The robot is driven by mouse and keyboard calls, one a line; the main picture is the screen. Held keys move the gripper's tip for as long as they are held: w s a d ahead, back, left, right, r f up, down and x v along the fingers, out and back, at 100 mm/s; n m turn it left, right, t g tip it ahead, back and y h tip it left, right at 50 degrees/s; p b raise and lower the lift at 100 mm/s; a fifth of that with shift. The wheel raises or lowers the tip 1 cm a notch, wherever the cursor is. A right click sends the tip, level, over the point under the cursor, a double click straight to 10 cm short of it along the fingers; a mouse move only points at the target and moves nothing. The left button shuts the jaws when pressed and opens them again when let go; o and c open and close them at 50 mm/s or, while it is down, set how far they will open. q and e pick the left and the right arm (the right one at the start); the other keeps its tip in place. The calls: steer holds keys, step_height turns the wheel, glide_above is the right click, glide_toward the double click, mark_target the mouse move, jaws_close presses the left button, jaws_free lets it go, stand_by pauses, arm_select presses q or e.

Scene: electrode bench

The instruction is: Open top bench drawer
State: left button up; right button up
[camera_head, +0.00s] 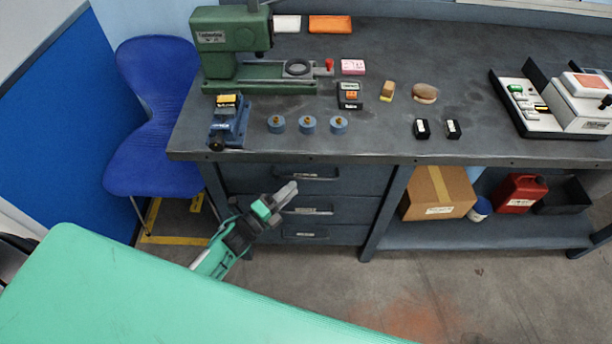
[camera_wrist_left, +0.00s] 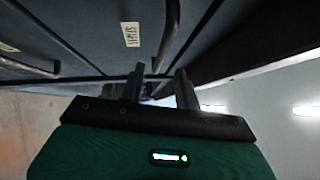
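The bench has a stack of three dark grey drawers under its left part. The top drawer (camera_head: 352,177) is shut flush with the others, and its bar handle (camera_head: 318,178) shows just under the bench edge. My left gripper (camera_head: 286,192) is close to the left end of that handle, in front of the drawer fronts. In the left wrist view the two fingers of my left gripper (camera_wrist_left: 160,88) stand apart with a gap between them. A dark handle bar (camera_wrist_left: 170,38) runs down towards this gap; I cannot tell whether it lies between the fingers. My right gripper is not in view.
The bench top (camera_head: 380,130) overhangs the drawers. A blue chair (camera_head: 155,110) stands left of the bench. The middle drawer (camera_head: 350,209) is just below my gripper. A cardboard box (camera_head: 437,195) and a red can (camera_head: 520,192) sit on the lower shelf.

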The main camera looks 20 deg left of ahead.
mark_target(305, 177)
arm_select(q)
steer(key=x, duration=0.6)
steer(key=shift+w+d+p, duration=0.1)
steer(key=shift+w+p, duration=0.1)
steer(key=shift+p, duration=0.15)
jaws_close()
